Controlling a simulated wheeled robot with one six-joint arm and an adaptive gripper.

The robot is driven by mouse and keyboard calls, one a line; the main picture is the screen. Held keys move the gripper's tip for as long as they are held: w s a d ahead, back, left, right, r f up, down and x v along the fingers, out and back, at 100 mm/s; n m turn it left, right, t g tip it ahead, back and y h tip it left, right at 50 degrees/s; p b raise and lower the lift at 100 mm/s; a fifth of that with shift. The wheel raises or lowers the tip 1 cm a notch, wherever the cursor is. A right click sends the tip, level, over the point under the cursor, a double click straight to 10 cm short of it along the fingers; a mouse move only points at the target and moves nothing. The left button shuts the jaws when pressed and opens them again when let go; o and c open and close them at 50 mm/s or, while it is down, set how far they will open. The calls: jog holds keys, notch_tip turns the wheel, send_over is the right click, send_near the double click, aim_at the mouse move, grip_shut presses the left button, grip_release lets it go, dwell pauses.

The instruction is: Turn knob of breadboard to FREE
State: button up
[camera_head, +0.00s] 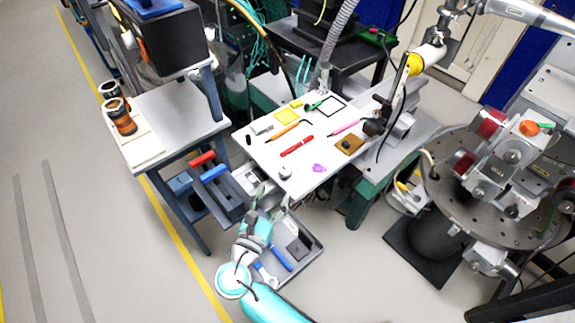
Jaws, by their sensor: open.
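The breadboard (262,160) is a pale, flat plate in the middle of the view with small tools on it. A small round grey knob (285,172) sits near its front edge. The knob's marking and setting are too small to read. My gripper (266,190) is open and empty, just in front of the breadboard and a little below left of the knob in the picture. It looks apart from the knob, but its height is hard to judge.
On the breadboard lie a red tool (297,146), a pink pen (345,127), an orange screwdriver (285,132) and a yellow block (287,116). A tray (316,247) with tools is beside my arm. A side table (186,112) stands left; a round stage (455,185) stands right. Floor at left is clear.

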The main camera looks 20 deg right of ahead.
aim_at(283, 176)
jog(key=x, duration=0.9)
